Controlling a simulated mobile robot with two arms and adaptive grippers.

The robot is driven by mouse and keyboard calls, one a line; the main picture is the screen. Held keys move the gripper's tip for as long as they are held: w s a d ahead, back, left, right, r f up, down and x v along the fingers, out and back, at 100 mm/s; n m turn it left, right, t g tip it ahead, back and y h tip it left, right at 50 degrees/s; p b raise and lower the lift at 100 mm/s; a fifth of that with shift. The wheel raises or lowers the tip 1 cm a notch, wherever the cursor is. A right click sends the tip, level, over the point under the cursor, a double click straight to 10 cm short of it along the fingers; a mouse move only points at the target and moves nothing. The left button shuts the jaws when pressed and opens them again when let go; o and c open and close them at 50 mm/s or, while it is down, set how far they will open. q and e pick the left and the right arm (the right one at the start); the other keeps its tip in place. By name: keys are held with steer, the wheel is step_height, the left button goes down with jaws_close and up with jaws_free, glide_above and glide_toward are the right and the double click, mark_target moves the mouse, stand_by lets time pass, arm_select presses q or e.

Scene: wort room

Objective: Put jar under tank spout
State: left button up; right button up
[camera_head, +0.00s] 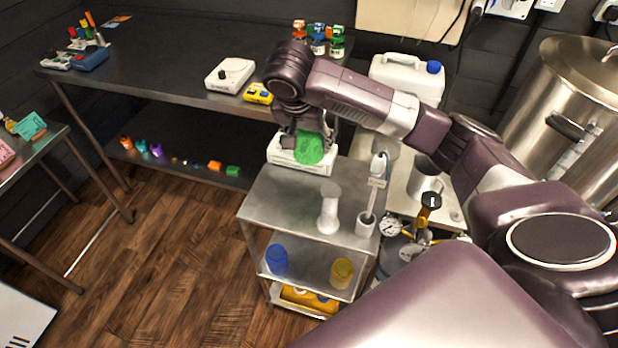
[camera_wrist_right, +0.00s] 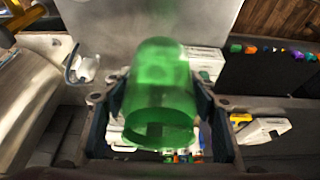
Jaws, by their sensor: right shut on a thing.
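A translucent green jar (camera_head: 310,149) is in my right gripper (camera_head: 305,135), over or close above a white device at the back of the steel cart. I cannot tell whether it touches the device. In the right wrist view the green jar (camera_wrist_right: 162,85) sits between the two dark fingers of my right gripper (camera_wrist_right: 160,98), which are shut on its sides. The steel tank (camera_head: 560,100) stands at the upper right, partly behind my right arm. Its spout cannot be made out. My left gripper is not in view.
The steel cart (camera_head: 268,205) holds a white cylinder (camera_head: 328,208) and a small cup (camera_head: 366,224). Blue (camera_head: 276,259) and yellow cups (camera_head: 342,272) stand on its lower shelf. A white canister (camera_head: 405,78) stands behind my arm.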

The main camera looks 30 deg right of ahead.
step_height(320, 180, down, 9)
steer(key=shift+r+p, duration=0.1)
steer(key=shift+p, duration=0.25)
step_height(320, 180, down, 4)
steer(key=shift+d+r, duration=0.1)
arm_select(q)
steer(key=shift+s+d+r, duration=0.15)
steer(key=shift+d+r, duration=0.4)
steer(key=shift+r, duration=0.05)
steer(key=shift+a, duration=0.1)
arm_select(e)
steer(key=o, duration=1.3)
